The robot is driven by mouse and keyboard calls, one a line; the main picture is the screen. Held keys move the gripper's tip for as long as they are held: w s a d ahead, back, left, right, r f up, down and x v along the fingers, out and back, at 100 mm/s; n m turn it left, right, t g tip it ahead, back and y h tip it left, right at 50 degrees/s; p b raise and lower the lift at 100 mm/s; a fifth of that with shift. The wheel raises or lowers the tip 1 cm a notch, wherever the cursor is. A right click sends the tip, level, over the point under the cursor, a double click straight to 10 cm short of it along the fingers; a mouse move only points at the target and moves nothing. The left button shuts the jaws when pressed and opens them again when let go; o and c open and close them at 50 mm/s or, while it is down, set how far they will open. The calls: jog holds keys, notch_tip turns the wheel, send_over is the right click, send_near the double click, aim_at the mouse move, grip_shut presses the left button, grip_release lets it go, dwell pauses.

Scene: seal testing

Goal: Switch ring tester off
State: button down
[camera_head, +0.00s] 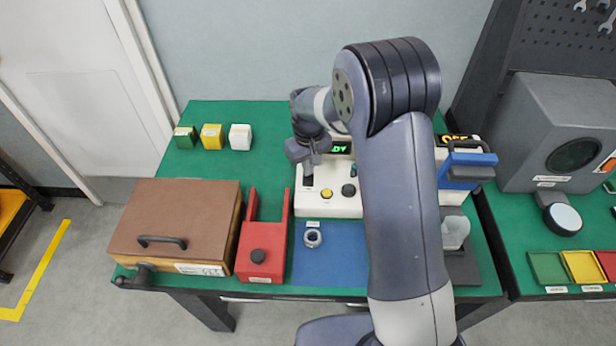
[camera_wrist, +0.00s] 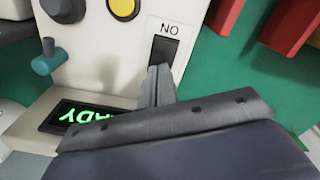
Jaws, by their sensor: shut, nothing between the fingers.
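The cream tester (camera_head: 332,203) stands on the green table, partly hidden by my arm. Its display (camera_wrist: 85,115) glows green, and the visible letters look like the end of READY. In the wrist view, a black rocker switch (camera_wrist: 166,45) sits below a label reading ON upside down. A yellow button (camera_wrist: 123,8) and a dark knob (camera_wrist: 64,8) are beside it. My gripper (camera_wrist: 160,73) is shut and empty, its fingertips over the display-side end of the switch. I cannot tell whether they touch it. In the head view my gripper (camera_head: 313,158) is above the tester's left side.
A red fork-shaped fixture (camera_head: 260,262) and a brown lidded box (camera_head: 175,215) are to the left. A metal ring (camera_head: 313,238) lies on a blue mat (camera_head: 330,265) in front. A blue-topped device (camera_head: 467,165) stands right of my arm. Small coloured blocks (camera_head: 212,136) sit at the back left.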

jog(key=shift+r+p, duration=2.35)
jog(key=shift+r, duration=1.15)
jog(key=shift+f, duration=0.15)
notch_tip(320, 180, down, 7)
jog(key=b, duration=0.5)
